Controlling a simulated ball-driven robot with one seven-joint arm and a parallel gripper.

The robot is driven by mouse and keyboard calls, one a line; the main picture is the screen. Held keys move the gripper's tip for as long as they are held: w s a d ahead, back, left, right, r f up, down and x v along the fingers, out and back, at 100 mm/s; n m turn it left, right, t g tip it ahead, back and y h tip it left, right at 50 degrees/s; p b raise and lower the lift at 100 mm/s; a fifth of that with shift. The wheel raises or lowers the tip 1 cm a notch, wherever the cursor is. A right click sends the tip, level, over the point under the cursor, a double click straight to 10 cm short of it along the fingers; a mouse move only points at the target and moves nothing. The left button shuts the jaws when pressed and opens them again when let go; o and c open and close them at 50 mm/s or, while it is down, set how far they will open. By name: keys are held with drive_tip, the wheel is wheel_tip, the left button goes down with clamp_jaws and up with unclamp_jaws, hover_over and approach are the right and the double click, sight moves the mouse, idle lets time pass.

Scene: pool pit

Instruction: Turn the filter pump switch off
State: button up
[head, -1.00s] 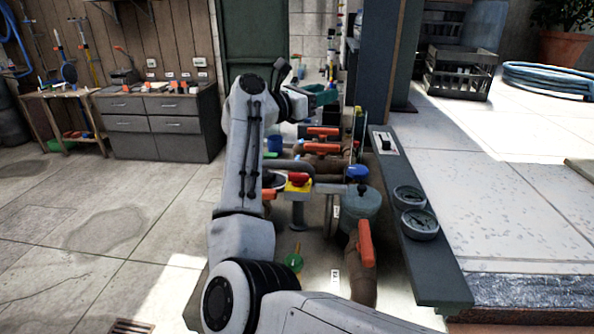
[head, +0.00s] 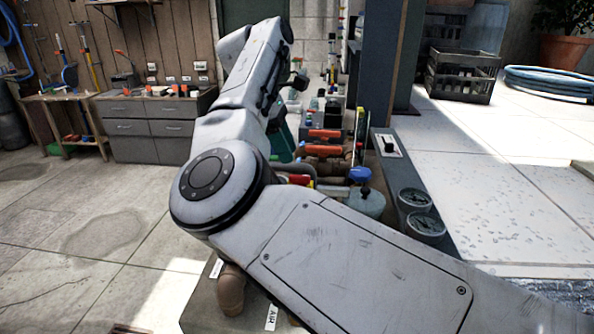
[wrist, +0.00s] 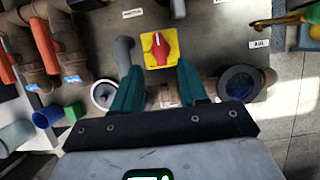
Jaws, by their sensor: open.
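A red rotary knob (wrist: 161,46) on a yellow square plate (wrist: 147,62) shows in the wrist view, its white mark pointing up in the picture. It looks like the pump switch, though no readable label names it. My gripper (wrist: 157,72) is open, its two teal fingers pointing toward the plate's lower corners, with nothing between the tips but the panel and pipework behind. The knob lies just beyond the tips; contact cannot be told. In the head view my arm hides most of the gripper; a teal part shows beside the pipes. A bit of red and yellow (head: 298,179) peeks out behind my arm.
Brown pipes with orange-handled valves (head: 323,150) and a blue-topped canister (head: 365,200) crowd the pit. A dark ledge (head: 398,170) carries a white switch (head: 388,145) and two gauges (head: 420,212). In the wrist view, an AIR label (wrist: 259,44) and a dark round fitting (wrist: 240,82) lie right.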

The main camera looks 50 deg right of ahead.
sight(299, 176)
drive_tip(key=x, duration=0.6)
drive_tip(key=shift+s+d+f, duration=0.1)
drive_tip(key=shift+d+f, duration=0.05)
drive_tip(key=shift+f, duration=0.05)
drive_tip(key=shift+c, duration=0.4)
clamp_jaws()
